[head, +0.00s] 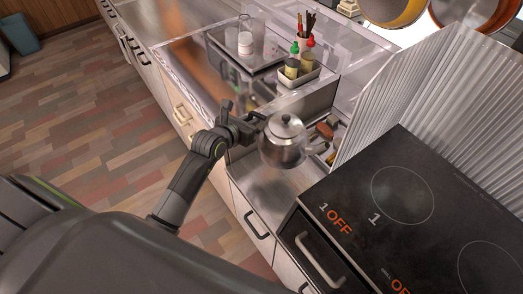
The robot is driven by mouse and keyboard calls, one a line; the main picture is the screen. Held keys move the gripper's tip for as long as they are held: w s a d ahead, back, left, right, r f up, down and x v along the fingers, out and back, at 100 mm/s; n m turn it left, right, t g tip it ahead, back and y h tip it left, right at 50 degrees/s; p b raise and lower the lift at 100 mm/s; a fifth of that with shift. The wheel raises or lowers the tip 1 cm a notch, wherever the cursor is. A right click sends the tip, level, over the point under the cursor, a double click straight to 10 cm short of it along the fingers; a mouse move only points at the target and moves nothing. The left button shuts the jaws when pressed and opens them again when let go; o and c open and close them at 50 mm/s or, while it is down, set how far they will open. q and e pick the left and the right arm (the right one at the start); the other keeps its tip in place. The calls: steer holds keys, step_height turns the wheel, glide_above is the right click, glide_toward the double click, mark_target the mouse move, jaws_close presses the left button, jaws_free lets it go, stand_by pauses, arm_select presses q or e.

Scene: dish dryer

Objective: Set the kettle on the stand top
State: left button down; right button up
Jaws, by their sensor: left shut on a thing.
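The kettle (283,143) is a shiny metal pot with a lid and knob, seen in the middle of the head view. My left gripper (255,124) is at the kettle's left side, shut on it, seemingly at its handle; the fingertips are partly hidden. The kettle is upright and appears held above the counter strip (287,185) left of the stove. I cannot make out with certainty which surface is the stand top. My right gripper is not in view.
A black cooktop (365,215) with a corrugated metal splash guard (395,100) is at right. Behind the kettle, a caddy (297,78) holds jars, and a tray (246,62) holds glasses. Small items (325,131) lie just right of the kettle.

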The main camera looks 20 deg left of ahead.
arm_select(q)
steer(key=shift+w+f+b, duration=0.15)
steer(key=shift+f+b, duration=2)
steer(key=shift+f, duration=5.4)
steer(key=c, duration=1.8)
jaws_free()
steer(key=shift+f, duration=0.2)
steer(key=shift+c, duration=0.2)
steer(key=o, duration=0.4)
